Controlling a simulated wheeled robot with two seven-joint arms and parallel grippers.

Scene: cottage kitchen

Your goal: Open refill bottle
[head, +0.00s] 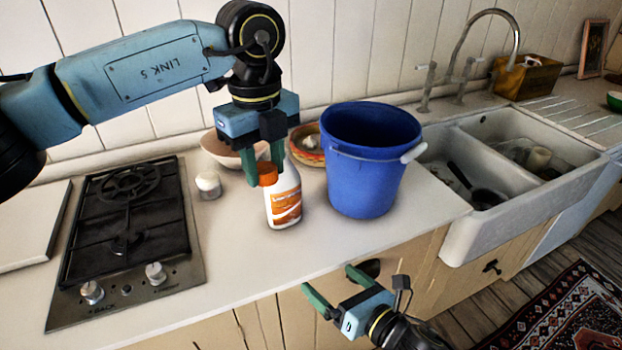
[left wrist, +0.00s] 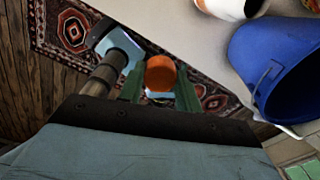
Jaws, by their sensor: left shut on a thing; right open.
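The refill bottle (head: 285,205) is white with an orange label and stands upright on the counter, left of the blue bucket. My left gripper (head: 264,165) is shut on the orange cap (head: 267,174), with its green fingers either side of it. The cap also shows between the fingers in the left wrist view (left wrist: 160,73). There the bottle (left wrist: 228,8) is partly cut off at the top edge, apart from the cap. My right gripper (head: 335,288) is open and empty in front of the counter's edge.
The blue bucket (head: 362,180) stands close to the bottle's right. A hob (head: 130,225) and a small white jar (head: 208,185) are to the left. A pinkish bowl (head: 228,150) and a patterned dish (head: 305,157) are behind. The sink (head: 470,225) lies right.

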